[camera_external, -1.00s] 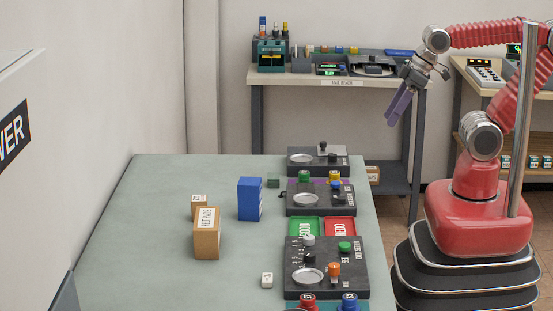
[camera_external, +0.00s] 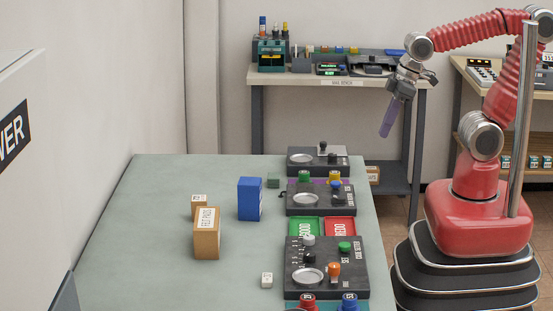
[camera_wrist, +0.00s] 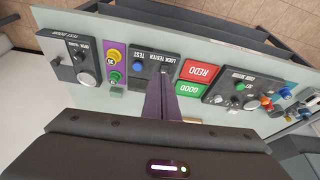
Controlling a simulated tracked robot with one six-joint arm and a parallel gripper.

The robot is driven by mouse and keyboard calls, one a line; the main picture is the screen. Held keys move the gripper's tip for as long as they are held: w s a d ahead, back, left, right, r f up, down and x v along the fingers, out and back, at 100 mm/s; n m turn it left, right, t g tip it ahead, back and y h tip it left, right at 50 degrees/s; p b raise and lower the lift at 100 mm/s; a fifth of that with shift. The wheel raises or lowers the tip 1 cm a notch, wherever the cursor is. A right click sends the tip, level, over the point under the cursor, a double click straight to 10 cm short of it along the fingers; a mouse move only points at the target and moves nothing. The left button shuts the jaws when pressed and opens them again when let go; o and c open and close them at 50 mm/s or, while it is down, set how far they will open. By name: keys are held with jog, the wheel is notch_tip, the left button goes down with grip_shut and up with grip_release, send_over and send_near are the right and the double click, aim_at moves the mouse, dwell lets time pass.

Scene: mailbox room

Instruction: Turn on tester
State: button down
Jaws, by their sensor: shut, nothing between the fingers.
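The lock tester (camera_external: 318,205) is a dark panel with a round metal dish, midway along the right side of the green-grey table. A blue button (camera_external: 335,185) sits at its back; in the wrist view the blue button (camera_wrist: 137,67) is beside the word TEST, and the panel's label reads LOCK TESTER. My gripper (camera_external: 385,133) is shut and empty, with purple fingers pointing down, in the air to the right of and above the tester. In the wrist view my gripper (camera_wrist: 160,85) covers part of the tester, including its dish.
Green GOOD (camera_external: 305,228) and red REDO (camera_external: 340,228) pads lie in front of the tester. A larger dark panel (camera_external: 325,252) is nearer, and another panel (camera_external: 318,165) is behind. Boxes (camera_external: 207,245) stand left. The table's far-left surface is clear.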

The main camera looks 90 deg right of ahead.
aim_at(339, 197)
jog(key=w+a+f, duration=0.2)
jog(key=w+f, duration=0.1)
jog(key=w, duration=0.6)
jog(key=shift+a+f+m, duration=0.3)
jog(key=shift+a+f, duration=0.05)
jog(key=shift+f, duration=0.1)
jog(key=x, duration=1.3)
jog(key=shift+s+d+f, duration=0.1)
jog(key=shift+f, duration=0.4)
jog(key=shift+f+g, duration=0.1)
jog(key=shift+g, duration=0.2)
jog(key=shift+s, duration=0.7)
